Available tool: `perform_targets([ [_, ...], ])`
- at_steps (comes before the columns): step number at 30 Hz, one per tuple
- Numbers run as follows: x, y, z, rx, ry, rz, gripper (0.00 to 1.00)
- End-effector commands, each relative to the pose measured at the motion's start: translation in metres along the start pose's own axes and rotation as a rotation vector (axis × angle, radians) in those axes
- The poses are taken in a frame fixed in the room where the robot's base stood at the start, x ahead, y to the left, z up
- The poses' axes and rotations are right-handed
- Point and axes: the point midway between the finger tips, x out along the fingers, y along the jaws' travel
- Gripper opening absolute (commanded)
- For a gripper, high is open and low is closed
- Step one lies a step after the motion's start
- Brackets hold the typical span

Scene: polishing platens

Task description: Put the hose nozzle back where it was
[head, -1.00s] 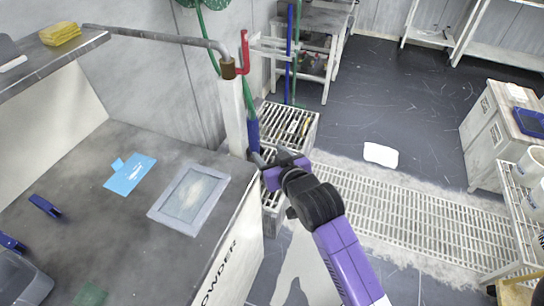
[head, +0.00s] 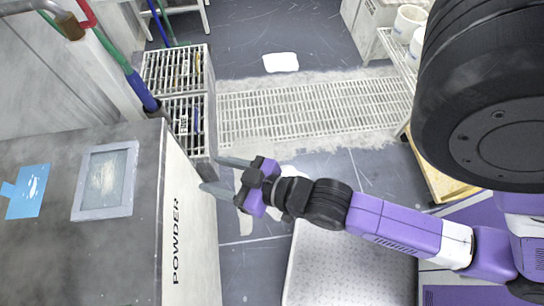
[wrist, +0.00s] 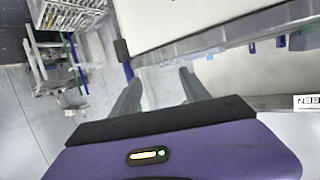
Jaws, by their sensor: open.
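The hose nozzle (head: 140,90) is blue with a dark tip, on the end of a green hose (head: 111,49). In the head view it hangs slanted beside the pale post at the counter's back corner, its tip close to the post's foot and the crates. Whether a holder grips it cannot be told. My gripper (head: 212,174) is open and empty beside the counter's front edge, apart from the nozzle and nearer to me. In the wrist view the open fingers (wrist: 160,78) have nothing between them; a small blue piece beyond them may be the nozzle.
The counter marked POWDER (head: 178,240) bears a framed panel (head: 77,200) and a blue sheet (head: 26,192). Two slatted crates (head: 207,110) stand beyond its corner. A floor grating (head: 300,110) runs right; a white cloth (head: 281,62) lies past it.

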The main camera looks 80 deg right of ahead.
Motion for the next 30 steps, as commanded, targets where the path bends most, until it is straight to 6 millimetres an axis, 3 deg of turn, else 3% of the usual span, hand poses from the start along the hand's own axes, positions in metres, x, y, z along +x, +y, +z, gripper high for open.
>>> perform_targets([
  [1,-0.023,-0.005,0.006,-0.011,-0.007,-0.025,0.54],
  [6,-0.086,-0.013,0.003,-0.043,0.013,-0.097,0.54],
  [12,-0.131,-0.014,-0.01,-0.071,0.035,-0.152,0.54],
  [17,-0.142,-0.014,-0.015,-0.079,0.042,-0.166,0.54],
  [30,-0.142,-0.014,-0.015,-0.078,0.043,-0.166,0.54],
])
